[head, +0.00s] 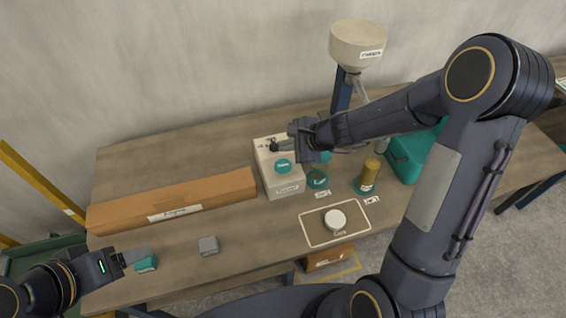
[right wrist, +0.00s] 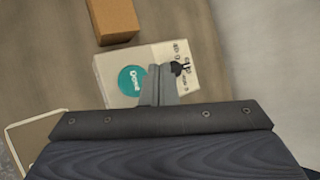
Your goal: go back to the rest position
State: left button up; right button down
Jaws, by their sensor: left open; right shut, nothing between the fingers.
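My left gripper (head: 122,260) is open at the lower left, low over the table's front left part. A small teal block (head: 146,264) lies right by its fingertips; I cannot tell whether they touch. My right gripper (head: 290,145) is shut and empty above a white box-shaped machine (head: 287,187) with a round teal button and a small black knob. In the right wrist view the shut fingers (right wrist: 157,75) are in front of this machine (right wrist: 108,78), between its teal button (right wrist: 134,80) and its black knob (right wrist: 181,68).
A long cardboard box (head: 215,189) lies left of the machine. A grey block (head: 208,246), a white round piece on an outlined mat (head: 312,240), a yellow-brown cylinder (head: 369,174) and a teal bin (head: 405,150) are on the table (head: 130,160). A dispenser (head: 358,45) stands behind.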

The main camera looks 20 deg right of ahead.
dwell(0.6)
jog(key=s+r+n+y, duration=0.1)
jog(key=s+r+n, duration=0.8)
jog(key=s+r, duration=0.3)
jog(key=s+d+n+h, duration=0.1)
jog(key=s+d+n, duration=0.1)
jog(key=s, duration=0.5)
jog(key=s+d+n+g+h, duration=0.1)
jog(key=s+d+n+h, duration=0.1)
jog(key=s+n, duration=0.3)
jog(key=s+d, duration=0.1)
jog(key=s, duration=0.2)
jog(key=shift+n+h, duration=0.3)
